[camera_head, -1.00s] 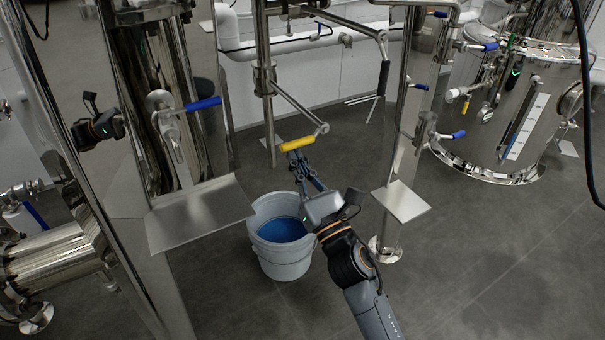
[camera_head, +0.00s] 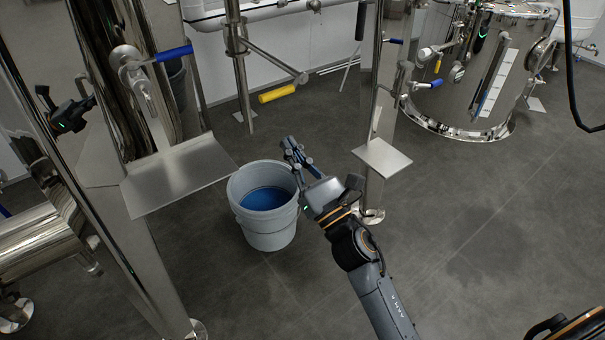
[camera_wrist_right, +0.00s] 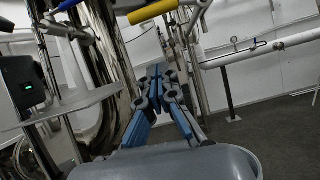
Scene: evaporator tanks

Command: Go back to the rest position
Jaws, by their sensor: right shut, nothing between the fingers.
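My right gripper (camera_head: 290,147) is shut and empty. It is held above and beside the right rim of a grey bucket (camera_head: 268,225) with blue liquid (camera_head: 265,198) in it. In the right wrist view its fingers (camera_wrist_right: 158,75) are together with nothing between them. The yellow handle (camera_head: 277,93) hangs on a pipe above the gripper and apart from it; it also shows at the top of the right wrist view (camera_wrist_right: 152,10).
A steel plate (camera_head: 178,175) on a tank leg is left of the bucket; a smaller plate (camera_head: 382,157) on a post stands right of my arm. A steel tank (camera_head: 485,75) stands at the upper right. The floor (camera_head: 480,220) to the right is clear.

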